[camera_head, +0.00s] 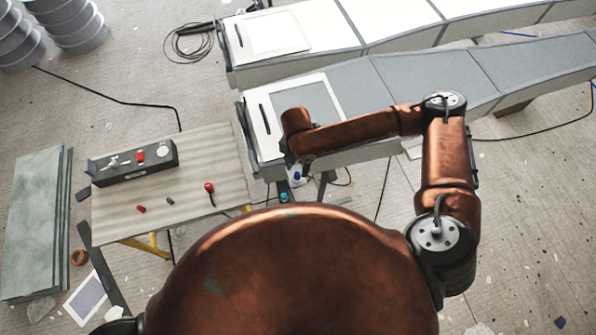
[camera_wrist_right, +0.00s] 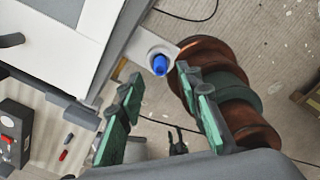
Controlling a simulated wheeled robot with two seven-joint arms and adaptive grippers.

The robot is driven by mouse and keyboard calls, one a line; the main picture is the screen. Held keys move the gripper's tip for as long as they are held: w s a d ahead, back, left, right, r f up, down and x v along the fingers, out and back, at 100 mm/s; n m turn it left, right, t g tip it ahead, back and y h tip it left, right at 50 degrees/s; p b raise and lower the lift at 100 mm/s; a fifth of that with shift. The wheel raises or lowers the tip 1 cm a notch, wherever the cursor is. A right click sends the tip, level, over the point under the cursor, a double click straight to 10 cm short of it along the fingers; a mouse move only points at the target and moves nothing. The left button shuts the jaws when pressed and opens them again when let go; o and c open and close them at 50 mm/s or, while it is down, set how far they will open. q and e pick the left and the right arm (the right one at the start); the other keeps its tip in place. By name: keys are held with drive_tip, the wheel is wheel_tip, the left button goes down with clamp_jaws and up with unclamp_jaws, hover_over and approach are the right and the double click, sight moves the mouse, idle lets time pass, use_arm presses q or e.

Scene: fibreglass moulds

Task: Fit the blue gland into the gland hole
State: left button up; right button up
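The blue gland (camera_wrist_right: 160,64) stands in a round white collar (camera_wrist_right: 161,54) on a pale plate beside the mould, in the right wrist view. Whether it is seated in the gland hole or only resting there I cannot tell, as the hole is hidden under it. My right gripper (camera_wrist_right: 162,108) has its green-padded fingers wide apart with nothing between them. The gland lies beyond the fingertips, apart from them. In the head view my right gripper (camera_head: 293,162) hangs at the near end of the grey mould, partly hidden by its own arm. My left gripper is out of view.
A work table (camera_head: 222,160) at left holds a dark box (camera_head: 135,164) and several small red and grey parts. The grey mould (camera_head: 362,88) runs to the right, with a white one (camera_head: 385,20) behind. Cables lie on the floor.

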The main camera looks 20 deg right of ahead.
sight(297, 173)
wheel_tip(297, 173, up, 7)
drive_tip(key=shift+r, duration=0.15)
idle(0.6)
